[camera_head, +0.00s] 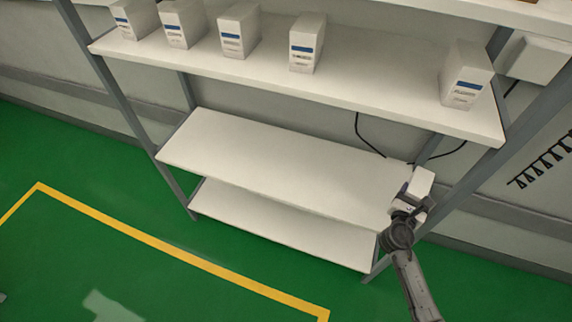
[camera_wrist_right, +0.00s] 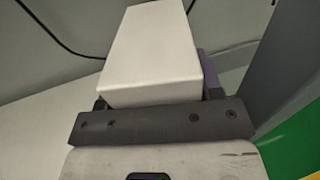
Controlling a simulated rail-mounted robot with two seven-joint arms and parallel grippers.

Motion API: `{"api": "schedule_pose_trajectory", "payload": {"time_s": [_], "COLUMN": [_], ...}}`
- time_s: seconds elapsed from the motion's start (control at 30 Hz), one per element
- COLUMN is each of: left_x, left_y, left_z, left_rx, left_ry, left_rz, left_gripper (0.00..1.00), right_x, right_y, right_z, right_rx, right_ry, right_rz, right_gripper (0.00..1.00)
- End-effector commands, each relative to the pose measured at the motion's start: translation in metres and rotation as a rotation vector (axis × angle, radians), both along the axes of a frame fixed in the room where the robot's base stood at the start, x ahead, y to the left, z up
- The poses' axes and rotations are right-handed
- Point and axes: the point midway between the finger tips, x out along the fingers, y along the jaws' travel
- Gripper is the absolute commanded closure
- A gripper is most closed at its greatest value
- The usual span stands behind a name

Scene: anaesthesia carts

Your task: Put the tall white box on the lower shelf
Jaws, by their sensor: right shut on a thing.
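The tall white box (camera_head: 422,182) is held by my right gripper (camera_head: 408,200) at the right end of the shelving unit. In the right wrist view the white box (camera_wrist_right: 155,50) stands out beyond the dark gripper bar, with a purple part at its right side. My right gripper (camera_wrist_right: 155,100) is shut on it. The middle shelf (camera_head: 270,165) is bare, and the box shows over its right end; I cannot tell whether it touches. The lowest shelf (camera_head: 280,228) below is also bare. My left gripper is not in view.
Several white boxes with blue labels, such as one box (camera_head: 307,45), stand on the upper shelf (camera_head: 360,75). A grey post (camera_head: 520,130) rises close to the right of the held box. Black cables (camera_head: 365,140) hang behind. The green floor (camera_head: 90,240) in front is clear.

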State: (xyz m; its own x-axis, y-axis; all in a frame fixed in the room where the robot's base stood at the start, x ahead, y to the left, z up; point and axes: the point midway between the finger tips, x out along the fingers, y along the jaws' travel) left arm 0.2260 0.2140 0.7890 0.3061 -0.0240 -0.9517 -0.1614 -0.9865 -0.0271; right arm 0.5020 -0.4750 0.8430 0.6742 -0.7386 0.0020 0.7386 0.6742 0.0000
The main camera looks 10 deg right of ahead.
Motion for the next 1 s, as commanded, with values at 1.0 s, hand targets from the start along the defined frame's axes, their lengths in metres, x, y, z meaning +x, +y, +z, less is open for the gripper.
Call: {"api": "schedule_pose_trajectory", "payload": {"time_s": [1.0], "left_x": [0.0], "left_y": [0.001], "left_z": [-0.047], "left_rx": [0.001], "left_ry": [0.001], "left_rz": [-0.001], "left_gripper": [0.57], "right_x": [0.095], "right_y": [0.061], "right_z": [-0.067], "right_rx": [0.002], "right_ry": [-0.001], "right_rz": [0.245], "right_gripper": [0.67]}}
